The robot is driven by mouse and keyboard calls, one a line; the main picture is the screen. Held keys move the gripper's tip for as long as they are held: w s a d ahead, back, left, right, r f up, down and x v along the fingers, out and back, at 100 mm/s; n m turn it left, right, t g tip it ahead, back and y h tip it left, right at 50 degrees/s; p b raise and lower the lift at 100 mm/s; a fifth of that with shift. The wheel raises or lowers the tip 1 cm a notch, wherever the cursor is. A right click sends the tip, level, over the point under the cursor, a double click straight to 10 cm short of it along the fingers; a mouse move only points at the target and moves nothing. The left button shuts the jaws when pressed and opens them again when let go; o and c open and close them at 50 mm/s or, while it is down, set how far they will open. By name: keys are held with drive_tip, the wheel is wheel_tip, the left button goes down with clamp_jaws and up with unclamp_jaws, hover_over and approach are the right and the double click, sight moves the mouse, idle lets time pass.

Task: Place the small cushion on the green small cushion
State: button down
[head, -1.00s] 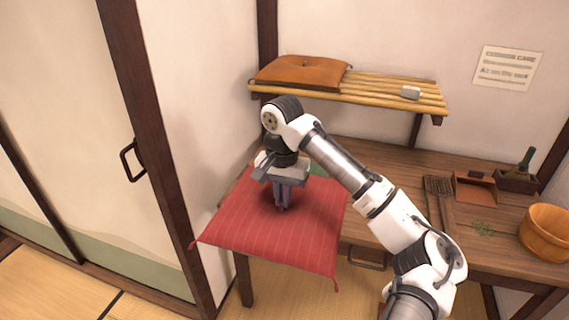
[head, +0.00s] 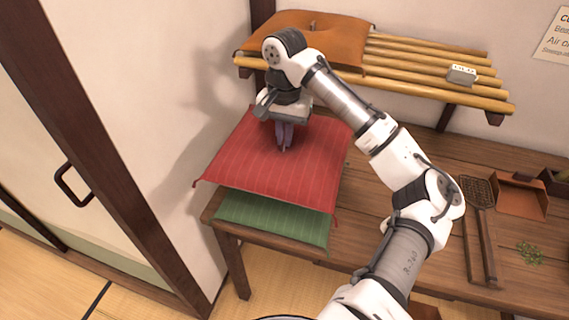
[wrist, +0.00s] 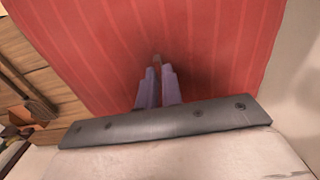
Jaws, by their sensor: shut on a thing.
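The small cushion (head: 275,172) is red with thin pale stripes and tassels at its corners. My gripper (head: 284,148) points down at its middle and is shut on it, at the small tuft there. In the wrist view the red cushion (wrist: 215,60) fills most of the picture, with the closed fingers (wrist: 157,88) at its centre. The green small cushion (head: 270,219) lies on the left end of the wooden table. The red cushion is over it and hides its back part; I cannot tell whether the two touch.
An orange cushion (head: 335,40) and a small white box (head: 462,75) lie on the slatted shelf (head: 420,62) above the table (head: 385,235). A dark grill tool (head: 478,235), a dustpan (head: 521,195) and a green sprig (head: 530,253) are on the right. A wall stands close at left.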

drive_tip(key=shift+w, duration=0.3)
wheel_tip(320, 180, down, 10)
drive_tip(key=shift+r+p, duration=0.1)
drive_tip(key=shift+p, duration=0.7)
drive_tip(key=c, duration=1.6)
unclamp_jaws()
drive_tip(key=shift+o, duration=0.2)
drive_tip(key=shift+r, duration=0.1)
wheel_tip(320, 180, up, 12)
drive_tip(key=shift+f+b, duration=0.1)
drive_tip(key=shift+b, duration=0.75)
